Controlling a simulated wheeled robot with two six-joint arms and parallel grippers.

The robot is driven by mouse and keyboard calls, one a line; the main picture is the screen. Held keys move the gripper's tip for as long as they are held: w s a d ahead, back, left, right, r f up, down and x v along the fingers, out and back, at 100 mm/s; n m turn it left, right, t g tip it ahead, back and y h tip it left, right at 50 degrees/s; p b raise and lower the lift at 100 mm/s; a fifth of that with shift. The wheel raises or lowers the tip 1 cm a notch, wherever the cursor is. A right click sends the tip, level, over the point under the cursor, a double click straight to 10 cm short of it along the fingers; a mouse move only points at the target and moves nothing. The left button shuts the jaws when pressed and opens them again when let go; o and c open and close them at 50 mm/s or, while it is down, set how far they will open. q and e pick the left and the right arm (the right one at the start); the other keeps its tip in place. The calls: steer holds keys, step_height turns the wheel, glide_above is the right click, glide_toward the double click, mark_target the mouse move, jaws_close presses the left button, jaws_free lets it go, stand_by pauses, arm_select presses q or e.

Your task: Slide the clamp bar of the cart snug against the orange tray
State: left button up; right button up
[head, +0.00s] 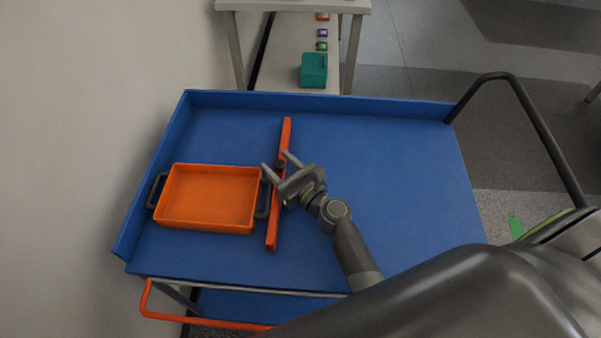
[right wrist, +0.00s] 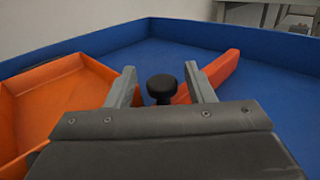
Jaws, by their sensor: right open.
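The orange tray (head: 208,197) lies on the left part of the blue cart top, with a dark handle at each end. The clamp bar (head: 272,232), a long orange-red bar, stands to its right, slightly slanted, close to the tray's right handle. I cannot tell whether they touch. A black knob (right wrist: 161,88) is on the bar. My right gripper (head: 277,162) is open over the bar, with the knob between its fingers and no visible grip on it. The right wrist view shows the tray (right wrist: 55,105) at left and part of the bar (right wrist: 221,72) behind the right finger. My left gripper is not in view.
The blue cart top (head: 400,190) has raised edges at the back and left, and is clear to the right of my arm. A black push handle (head: 540,125) rises at the right. Behind, a table and a shelf hold a teal box (head: 314,70) and small blocks.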

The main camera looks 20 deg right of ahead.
steer(key=b+v, duration=0.3)
steer(key=v, duration=1.2)
steer(key=shift+s+d+f, duration=0.1)
steer(key=shift+s+f, duration=0.05)
steer(key=shift+s, duration=0.15)
steer(key=shift+s+d, duration=0.2)
steer(key=shift+s, duration=0.35)
